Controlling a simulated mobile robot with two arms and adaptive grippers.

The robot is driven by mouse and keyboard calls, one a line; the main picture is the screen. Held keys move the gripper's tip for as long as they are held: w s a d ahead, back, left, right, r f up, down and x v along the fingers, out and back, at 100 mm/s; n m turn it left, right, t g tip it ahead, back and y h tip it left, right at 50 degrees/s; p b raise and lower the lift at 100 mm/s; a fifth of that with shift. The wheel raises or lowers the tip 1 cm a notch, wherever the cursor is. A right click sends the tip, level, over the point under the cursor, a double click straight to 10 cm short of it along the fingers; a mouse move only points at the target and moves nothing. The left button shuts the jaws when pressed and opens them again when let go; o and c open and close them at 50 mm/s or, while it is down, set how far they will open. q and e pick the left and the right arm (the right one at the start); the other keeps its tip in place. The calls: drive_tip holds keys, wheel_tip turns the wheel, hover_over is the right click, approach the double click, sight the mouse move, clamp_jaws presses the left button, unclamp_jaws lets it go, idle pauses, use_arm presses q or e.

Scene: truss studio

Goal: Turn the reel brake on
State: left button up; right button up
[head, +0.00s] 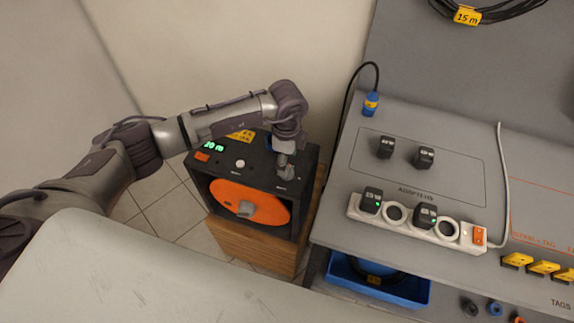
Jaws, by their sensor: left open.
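The cable reel is a black box (306,204) with a round orange reel face (232,207) and a grey hub knob (247,208). It stands on a wooden block (270,251). Its top panel has a green lit "20 m" readout, a small orange label (202,157), a yellow label (241,135) and a round white button (240,163). My left gripper (286,173) points down at the right part of this top panel, open, very close to or touching it. It covers that part, so I cannot tell which control is the brake or how it is set. My right gripper is out of view.
A grey bench (337,221) stands to the right, with a white power strip (409,221) holding two black adapters, and two loose adapters behind. A blue plug (371,103) is at the bench's back left. A blue bin (409,290) sits below. A pale surface fills the lower left.

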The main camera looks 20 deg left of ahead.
use_arm(q)
drive_tip(key=shift+f+p, duration=0.3)
drive_tip(key=shift+f, duration=2.05)
drive_tip(key=c, duration=1.1)
drive_tip(key=shift+c, duration=0.2)
